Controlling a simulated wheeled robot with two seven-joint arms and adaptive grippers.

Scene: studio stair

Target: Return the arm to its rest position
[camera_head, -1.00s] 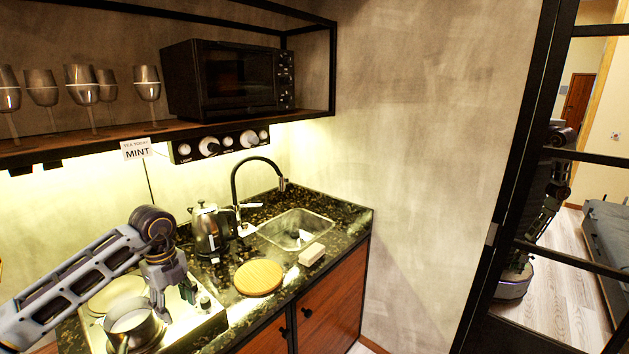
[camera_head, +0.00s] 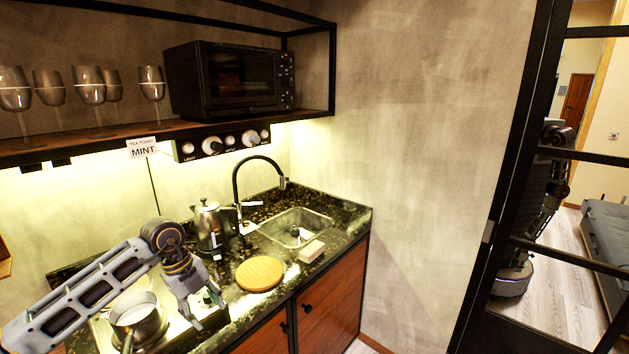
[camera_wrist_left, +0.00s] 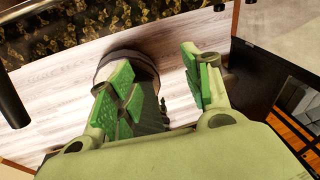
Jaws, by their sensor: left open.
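My left arm (camera_head: 95,290) comes in from the left over the hob. My left gripper (camera_head: 206,308) hangs in front of the kettle, just right of the saucepan, open and with nothing between its fingers. In the left wrist view the green-padded fingers (camera_wrist_left: 155,72) stand apart and empty, with wood floor and a dark round shape beyond them. My right gripper is not in view.
A saucepan (camera_head: 138,320) stands on the hob beside the gripper. A metal kettle (camera_head: 208,228), a round wooden board (camera_head: 260,273) and a sink (camera_head: 297,228) are on the dark counter. A shelf (camera_head: 90,140) with glasses and an oven (camera_head: 230,77) hangs above.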

